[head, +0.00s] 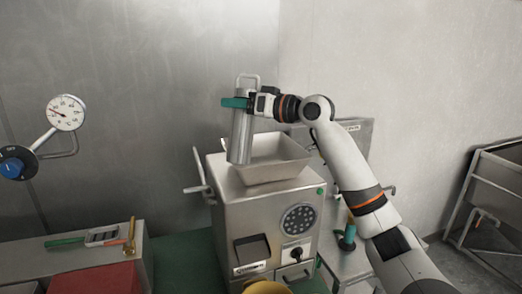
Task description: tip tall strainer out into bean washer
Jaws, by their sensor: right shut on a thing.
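The tall strainer (241,140) is a slim steel cylinder with a wire handle at its top. My right gripper (236,102), with green fingers, is shut on its upper part, below the handle. The strainer is nearly upright with a slight tilt. Its lower end shows in front of the left part of a square steel hopper (283,174); I cannot tell if they touch. The hopper sits on a boxy steel machine (243,215) with a round grille and a dial. I cannot tell whether this is the bean washer. My left gripper is not in view.
A second steel unit (359,135) stands behind my right arm. A pressure gauge (66,113) and a blue knob (12,168) are at the left wall. A bench at left holds a red box (95,281) and small tools. A yellow bowl (267,287) is below the machine's front.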

